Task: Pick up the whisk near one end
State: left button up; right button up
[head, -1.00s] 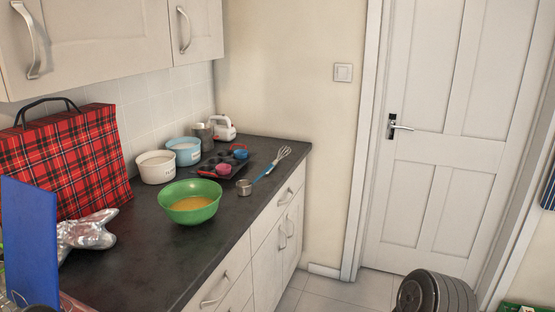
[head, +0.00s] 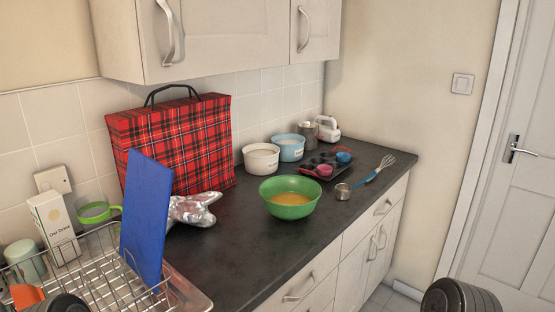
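The whisk (head: 371,176) lies on the dark counter near its far right end, in the head view. Its blue handle points toward the near left and its wire head (head: 388,161) toward the far right, close to the counter's right edge. The handle end lies near a small metal cup (head: 343,191) and beside the dark muffin tin (head: 313,172). Nothing holds the whisk. Dark rounded parts of my arms show at the bottom left and bottom right; neither gripper is in view.
A green bowl (head: 289,206) with yellowish contents stands mid-counter. Behind it are a white tub (head: 261,160), a blue tub (head: 290,150) and a hand mixer (head: 327,130). A tartan bag (head: 180,145), blue board (head: 146,215) and dish rack (head: 100,272) fill the left. The front counter strip is clear.

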aim_at(377, 170)
jog(key=i+l+u, duration=0.1)
jog(key=l+u, duration=0.35)
jog(key=i+l+u, duration=0.1)
jog(key=l+u, duration=0.15)
jog(key=u, duration=0.2)
jog(key=l+u, duration=0.55)
jog(key=l, duration=0.35)
jog(key=k+l+u, duration=0.1)
jog(key=l, duration=0.35)
jog(key=k+l+u, duration=0.1)
jog(key=l, duration=0.3)
jog(key=k+l+u, duration=0.1)
jog(key=l, duration=0.35)
jog(key=k+l+u, duration=0.1)
jog(key=l, duration=0.3)
jog(key=k+l+u, duration=0.1)
jog(key=l, duration=0.35)
jog(key=k+l+u, duration=0.1)
jog(key=l, duration=0.3)
jog(key=k+l+u, duration=0.1)
jog(key=l, duration=0.3)
jog(key=k+l, duration=0.2)
jog(key=l, duration=0.15)
jog(key=k+l, duration=0.15)
jog(key=l, duration=0.25)
jog(key=k+l, duration=0.2)
jog(key=l, duration=0.15)
